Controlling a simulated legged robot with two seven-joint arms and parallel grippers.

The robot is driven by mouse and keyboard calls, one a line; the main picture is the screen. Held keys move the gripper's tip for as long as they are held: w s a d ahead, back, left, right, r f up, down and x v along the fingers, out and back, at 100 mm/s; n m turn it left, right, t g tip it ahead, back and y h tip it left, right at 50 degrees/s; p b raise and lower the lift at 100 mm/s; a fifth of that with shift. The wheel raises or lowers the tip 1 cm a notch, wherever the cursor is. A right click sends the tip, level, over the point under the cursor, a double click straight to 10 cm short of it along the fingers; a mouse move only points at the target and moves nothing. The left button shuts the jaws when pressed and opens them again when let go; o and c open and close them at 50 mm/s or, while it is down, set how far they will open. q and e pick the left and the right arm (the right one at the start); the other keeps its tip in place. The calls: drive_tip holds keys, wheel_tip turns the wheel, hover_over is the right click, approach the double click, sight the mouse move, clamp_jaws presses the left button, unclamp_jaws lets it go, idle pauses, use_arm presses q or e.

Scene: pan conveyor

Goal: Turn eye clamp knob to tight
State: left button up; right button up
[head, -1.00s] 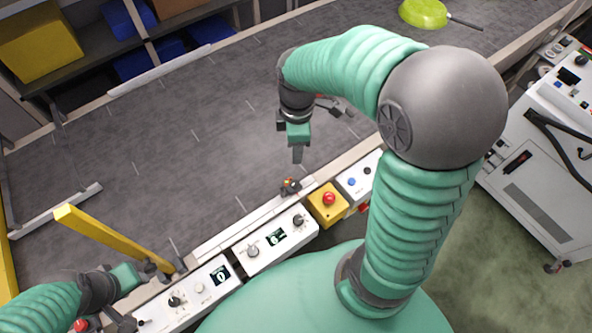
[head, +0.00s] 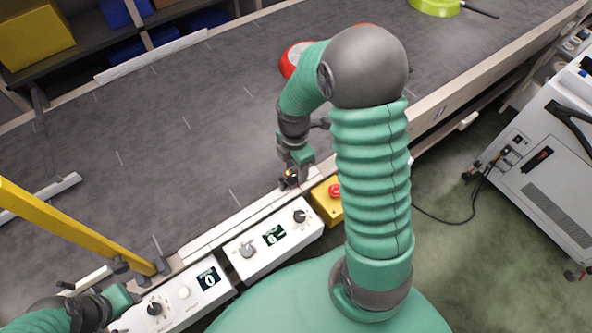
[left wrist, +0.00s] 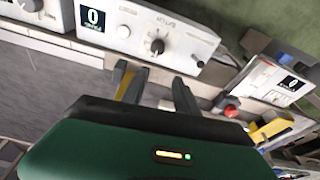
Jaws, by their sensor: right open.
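The small dark eye clamp (head: 287,181), with an orange spot, sits on the near conveyor rail, left of the yellow stop box. Its knob is too small and too covered to make out how it is turned. My right gripper (head: 295,174) points down right at the clamp, with its open fingers at or around it; I cannot tell whether they touch it. My left gripper (head: 128,299) is at the lower left by a control box. In the left wrist view the left gripper (left wrist: 158,82) has its fingers apart with nothing held between them.
White control boxes (head: 265,240) with knobs and displays line the near edge. A yellow box with a red button (head: 334,191) stands right of the clamp. A yellow post (head: 75,228) leans at the left. A red pan (head: 291,60) and a green pan (head: 433,7) lie on the grey belt (head: 190,125).

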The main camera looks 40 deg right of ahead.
drive_tip(key=shift+f, duration=0.65)
drive_tip(key=shift+a+r, duration=0.1)
drive_tip(key=shift+c, duration=0.8)
clamp_jaws()
